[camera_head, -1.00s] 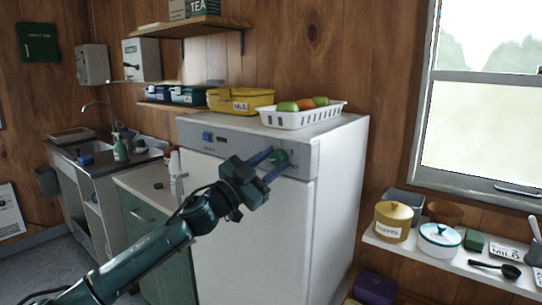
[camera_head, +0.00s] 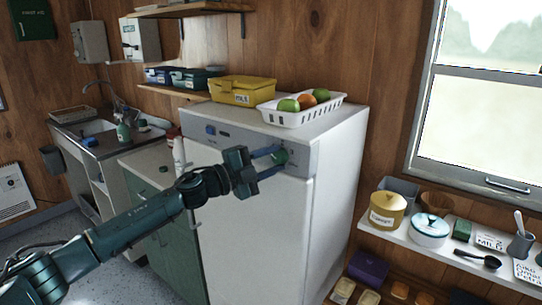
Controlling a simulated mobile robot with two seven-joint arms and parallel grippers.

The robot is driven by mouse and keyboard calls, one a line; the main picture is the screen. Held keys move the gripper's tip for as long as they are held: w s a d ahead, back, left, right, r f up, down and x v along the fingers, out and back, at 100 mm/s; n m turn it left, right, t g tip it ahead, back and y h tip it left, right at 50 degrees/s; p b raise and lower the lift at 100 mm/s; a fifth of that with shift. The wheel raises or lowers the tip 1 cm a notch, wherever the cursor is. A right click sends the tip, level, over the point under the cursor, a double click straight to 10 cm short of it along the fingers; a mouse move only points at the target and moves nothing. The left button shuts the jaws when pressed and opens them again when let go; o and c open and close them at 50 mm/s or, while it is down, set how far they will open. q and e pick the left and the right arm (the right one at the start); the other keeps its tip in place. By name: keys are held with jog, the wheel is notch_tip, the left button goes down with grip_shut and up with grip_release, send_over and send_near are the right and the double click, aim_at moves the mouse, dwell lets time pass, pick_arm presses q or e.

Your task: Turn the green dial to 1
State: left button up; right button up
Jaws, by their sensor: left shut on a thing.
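The green dial (camera_head: 279,157) is on the right end of the grey control panel along the top front of the white fridge (camera_head: 245,215). My left gripper (camera_head: 276,166) reaches in from the left, with one blue finger above and one below the dial, and is shut on it. The dial's pointer and the number marks around it are too small to read. A blue knob (camera_head: 210,130) sits at the left end of the same panel. My right gripper is not in view.
A white basket (camera_head: 290,117) of fruit and a yellow box (camera_head: 244,90) stand on the fridge. A sink counter (camera_head: 90,150) is at the left. At the right, a shelf (camera_head: 405,241) holds pots and a ladle below the window.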

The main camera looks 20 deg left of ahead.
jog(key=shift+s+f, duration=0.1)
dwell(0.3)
pick_arm(q)
jog(key=o, duration=1)
jog(key=shift+c, duration=0.2)
jog(key=shift+s+a, duration=0.1)
jog(key=b+v, duration=0.5)
jog(key=v, duration=0.8)
jog(key=shift+r, duration=0.2)
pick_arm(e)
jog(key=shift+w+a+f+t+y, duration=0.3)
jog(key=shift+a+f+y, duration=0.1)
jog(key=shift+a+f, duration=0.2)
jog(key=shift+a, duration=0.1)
